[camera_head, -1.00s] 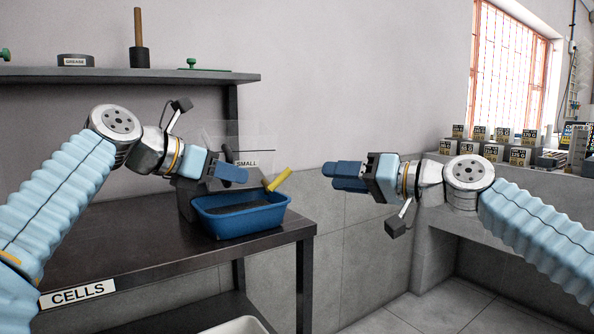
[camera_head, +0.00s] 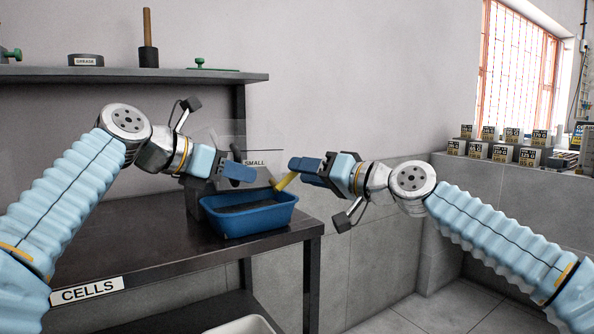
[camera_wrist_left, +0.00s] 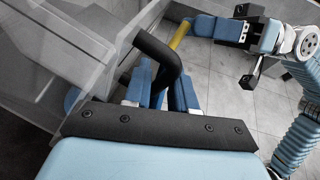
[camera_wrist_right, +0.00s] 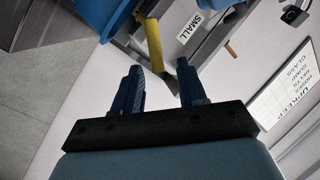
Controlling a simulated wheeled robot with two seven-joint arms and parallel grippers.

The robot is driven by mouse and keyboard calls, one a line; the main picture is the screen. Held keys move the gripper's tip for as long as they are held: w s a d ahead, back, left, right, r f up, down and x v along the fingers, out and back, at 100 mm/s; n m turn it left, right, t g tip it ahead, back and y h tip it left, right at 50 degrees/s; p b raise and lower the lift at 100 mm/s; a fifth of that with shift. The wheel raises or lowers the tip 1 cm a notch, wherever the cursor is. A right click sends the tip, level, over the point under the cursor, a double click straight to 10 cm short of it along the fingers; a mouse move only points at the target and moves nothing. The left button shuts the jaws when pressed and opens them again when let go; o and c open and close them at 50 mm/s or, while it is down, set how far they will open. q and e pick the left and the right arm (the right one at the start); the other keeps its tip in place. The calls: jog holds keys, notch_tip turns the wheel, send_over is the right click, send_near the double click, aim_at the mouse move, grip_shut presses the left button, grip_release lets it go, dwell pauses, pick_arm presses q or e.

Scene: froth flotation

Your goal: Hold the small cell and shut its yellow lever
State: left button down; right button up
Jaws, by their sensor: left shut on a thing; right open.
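The small cell (camera_head: 226,140) is a clear-walled box with a "SMALL" label (camera_head: 255,162), standing on the dark table behind a blue tub (camera_head: 250,222). Its yellow lever (camera_head: 284,182) sticks up and outward to the right; it also shows in the left wrist view (camera_wrist_left: 180,35) and the right wrist view (camera_wrist_right: 154,45). My left gripper (camera_head: 240,174) is shut on the cell's black bent handle (camera_wrist_left: 155,48). My right gripper (camera_head: 294,164) is open at the lever's upper end. In the right wrist view, the lever's end lies near the gap between its fingers (camera_wrist_right: 158,76); contact is unclear.
The table (camera_head: 130,235) carries a "CELLS" label on its front edge. A shelf (camera_head: 130,75) above holds a grease tin and a wooden-handled tool. Labelled boxes (camera_head: 500,145) stand on a ledge at right. Open floor lies between table and ledge.

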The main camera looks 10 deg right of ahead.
jog(key=shift+x, duration=1.4)
